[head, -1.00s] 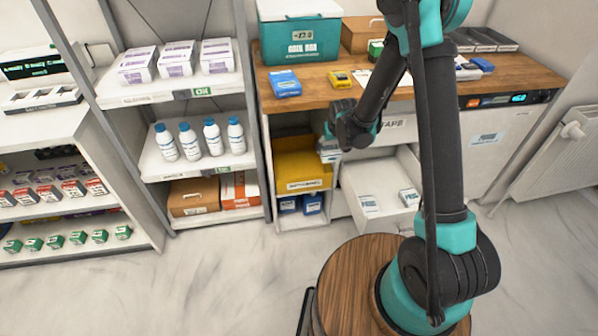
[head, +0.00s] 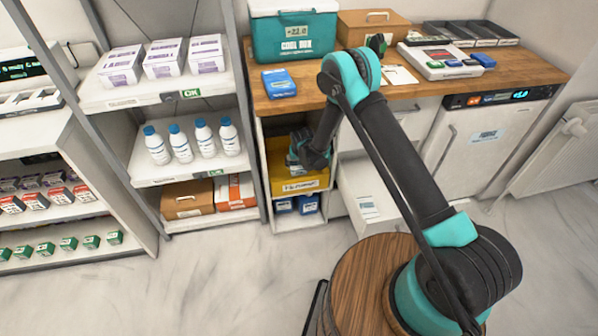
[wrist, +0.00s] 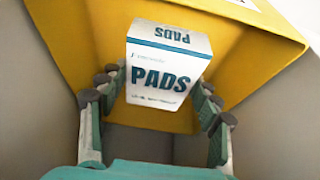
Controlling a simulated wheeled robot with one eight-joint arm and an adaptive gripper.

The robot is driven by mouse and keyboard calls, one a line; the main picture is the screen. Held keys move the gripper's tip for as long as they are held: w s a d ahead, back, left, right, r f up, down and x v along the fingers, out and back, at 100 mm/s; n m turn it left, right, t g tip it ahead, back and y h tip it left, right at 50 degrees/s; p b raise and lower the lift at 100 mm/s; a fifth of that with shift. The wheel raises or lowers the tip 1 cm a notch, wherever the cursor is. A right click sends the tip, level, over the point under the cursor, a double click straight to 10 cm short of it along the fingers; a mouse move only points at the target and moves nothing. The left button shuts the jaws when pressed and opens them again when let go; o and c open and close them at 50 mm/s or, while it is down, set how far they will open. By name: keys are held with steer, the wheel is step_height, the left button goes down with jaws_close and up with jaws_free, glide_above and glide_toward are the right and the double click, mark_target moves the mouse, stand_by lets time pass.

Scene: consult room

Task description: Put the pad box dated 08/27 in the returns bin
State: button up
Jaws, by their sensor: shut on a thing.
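My gripper (head: 298,158) is at the yellow bin (head: 278,174) in the open cubby under the counter. In the wrist view my gripper (wrist: 158,92) is shut on a white pad box (wrist: 160,72) with teal "PADS" lettering. The box is held at the mouth of the yellow bin (wrist: 75,70), whose walls show around and behind it. I cannot tell how deep it is inside. No date is readable on it, and the bin's front label is too blurred to read. In the head view the gripper hides most of the box.
Blue boxes (head: 296,204) sit below the yellow bin. A shelf post (head: 253,130) stands close on the left. The wooden counter (head: 330,88) is above.

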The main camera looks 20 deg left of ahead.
mark_target(299, 169)
step_height(299, 169, down, 9)
steer(key=shift+f, duration=0.1)
stand_by(0.4)
steer(key=o, duration=1.2)
steer(key=v, duration=1.2)
steer(key=shift+w, duration=0.1)
